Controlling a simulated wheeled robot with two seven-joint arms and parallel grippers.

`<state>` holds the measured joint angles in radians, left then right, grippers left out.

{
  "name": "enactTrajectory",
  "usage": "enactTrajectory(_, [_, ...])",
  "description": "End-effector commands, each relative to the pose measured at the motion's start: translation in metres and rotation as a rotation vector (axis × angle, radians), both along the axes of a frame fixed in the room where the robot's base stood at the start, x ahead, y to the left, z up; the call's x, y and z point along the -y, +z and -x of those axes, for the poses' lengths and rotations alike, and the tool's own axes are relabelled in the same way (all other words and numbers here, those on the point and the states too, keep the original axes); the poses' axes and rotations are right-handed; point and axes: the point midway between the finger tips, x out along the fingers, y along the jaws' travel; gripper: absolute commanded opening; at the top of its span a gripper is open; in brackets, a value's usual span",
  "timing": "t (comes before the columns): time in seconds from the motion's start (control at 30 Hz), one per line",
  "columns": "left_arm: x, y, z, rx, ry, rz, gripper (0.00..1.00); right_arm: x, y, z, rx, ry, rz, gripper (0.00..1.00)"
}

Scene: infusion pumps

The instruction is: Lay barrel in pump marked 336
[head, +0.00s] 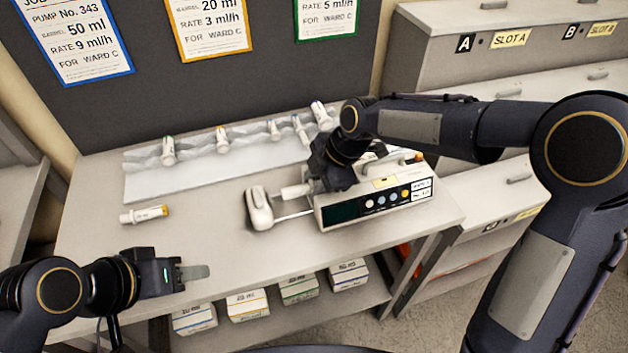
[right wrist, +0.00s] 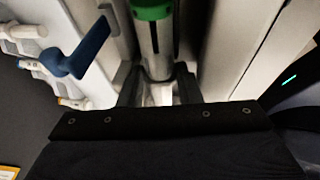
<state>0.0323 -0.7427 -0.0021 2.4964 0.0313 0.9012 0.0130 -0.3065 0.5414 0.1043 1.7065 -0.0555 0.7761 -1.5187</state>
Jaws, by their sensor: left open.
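The pump (head: 375,206) is a white box on the table with a dark screen, coloured buttons and a label too small to read. Its white end block (head: 260,208) stands out to the left on a rod. My right gripper (head: 322,182) is down over the pump. In the right wrist view a barrel with a green band (right wrist: 152,45) lies between white walls, its lower part between the fingers of my right gripper (right wrist: 158,90); whether they press it is unclear. A blue lever (right wrist: 85,52) is beside it. My left gripper (head: 192,272) is open and empty at the table's front left.
A clear rack (head: 200,178) with several white barrels runs along the back. A loose barrel with a yellow end (head: 145,214) lies at the left on the table. Order cards hang on the dark back panel. Several small boxes sit on the shelf below. Drawers (head: 500,50) stand right.

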Motion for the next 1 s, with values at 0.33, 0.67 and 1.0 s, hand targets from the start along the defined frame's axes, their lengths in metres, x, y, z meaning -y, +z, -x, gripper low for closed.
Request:
enactTrajectory(0.33, [0.0, 0.011, 0.0, 0.0, 0.0, 0.0, 0.45, -0.003, 0.02, -0.001, 0.007, 0.001, -0.008, 0.34])
enactTrajectory(0.67, [0.0, 0.019, 0.0, 0.0, 0.0, 0.0, 0.45, -0.003, 0.033, -0.001, 0.008, 0.001, -0.009, 0.34])
enactTrajectory(1.0, [0.0, 0.019, 0.0, 0.0, 0.0, 0.0, 0.45, -0.003, 0.034, -0.001, 0.007, 0.001, -0.009, 0.39])
